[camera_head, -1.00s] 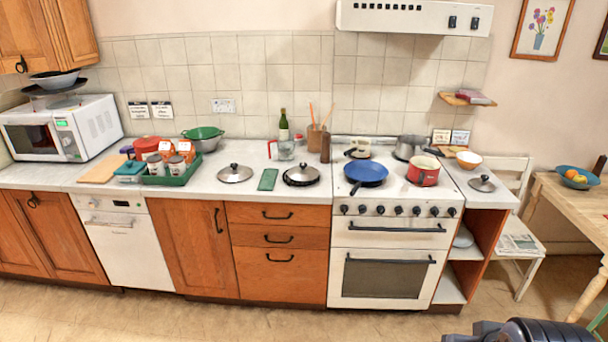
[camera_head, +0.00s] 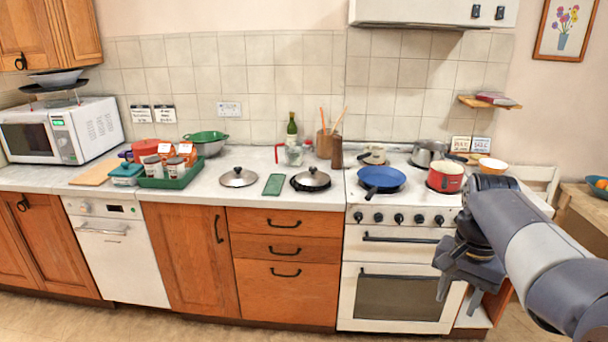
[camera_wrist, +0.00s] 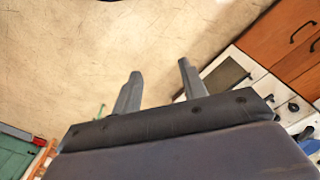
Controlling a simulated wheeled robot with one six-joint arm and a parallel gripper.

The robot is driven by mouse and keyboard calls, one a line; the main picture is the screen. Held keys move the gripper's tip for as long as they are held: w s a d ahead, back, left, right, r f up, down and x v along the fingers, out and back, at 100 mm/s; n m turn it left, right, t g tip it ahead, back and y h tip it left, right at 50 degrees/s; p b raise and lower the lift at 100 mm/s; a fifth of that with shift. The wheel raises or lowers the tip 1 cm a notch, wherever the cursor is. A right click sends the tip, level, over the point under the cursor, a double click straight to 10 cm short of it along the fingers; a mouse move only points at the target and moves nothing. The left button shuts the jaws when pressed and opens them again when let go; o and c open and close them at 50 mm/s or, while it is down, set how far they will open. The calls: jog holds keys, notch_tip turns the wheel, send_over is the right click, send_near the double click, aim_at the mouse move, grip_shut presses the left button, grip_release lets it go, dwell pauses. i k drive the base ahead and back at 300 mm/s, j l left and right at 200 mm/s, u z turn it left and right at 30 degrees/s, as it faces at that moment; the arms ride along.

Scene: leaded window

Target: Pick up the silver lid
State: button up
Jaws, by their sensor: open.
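A round silver lid (camera_head: 239,177) with a dark knob lies on the white worktop, left of a green cloth-like item. A second silver lid (camera_head: 311,178) with a black rim or base lies right of that item. A third lid, seen earlier on the small right-hand worktop, is hidden behind my arm now. My gripper (camera_head: 458,288) hangs in front of the cooker's lower right side, far right of and below the visible lids. In the wrist view my gripper (camera_wrist: 160,69) is open and empty above the floor, with no lid in sight.
A blue frying pan (camera_head: 381,178), a red pot (camera_head: 445,177) and a grey saucepan (camera_head: 428,152) stand on the cooker. A green bottle (camera_head: 292,130) stands behind the lids. A green tray (camera_head: 172,178) of jars is left. The floor before the cabinets is clear.

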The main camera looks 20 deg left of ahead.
aim_at(313, 177)
jog(key=i+j+u, duration=0.35)
jog(key=i, duration=0.95)
jog(key=i+u, duration=0.35)
jog(key=i, duration=0.95)
